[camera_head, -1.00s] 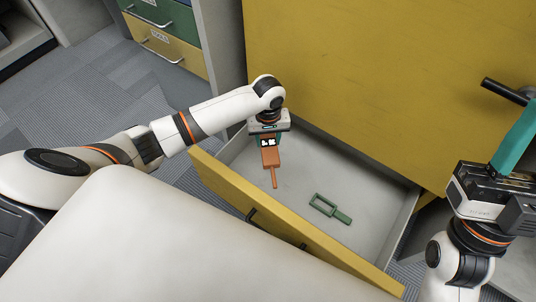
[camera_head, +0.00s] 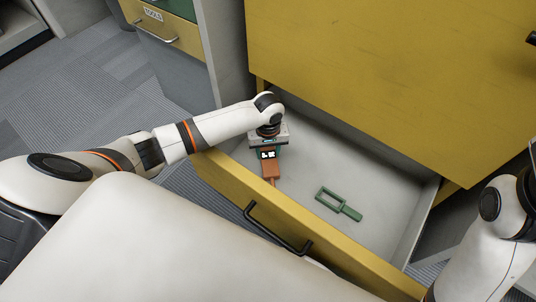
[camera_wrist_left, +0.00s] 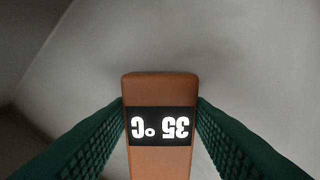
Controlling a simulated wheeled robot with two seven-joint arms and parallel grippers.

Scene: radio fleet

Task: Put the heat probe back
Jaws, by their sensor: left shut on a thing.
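The heat probe (camera_head: 270,168) is an orange-brown stick with a thin tip and a black display. My left gripper (camera_head: 267,153) is shut on its body, inside the open yellow drawer (camera_head: 225,177). In the left wrist view the probe (camera_wrist_left: 160,88) sits between the two green fingers, and its display reads 35 °C upside down. Grey drawer floor shows behind it. I cannot tell whether the probe touches the floor. My right gripper is out of view; only part of my right arm shows at the right edge.
A green rectangular-framed tool with a handle (camera_head: 347,208) lies on the drawer floor, right of the probe. The drawer has a black handle (camera_head: 275,233) on its front. A yellow cabinet face (camera_head: 390,80) rises behind. The drawer floor between is clear.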

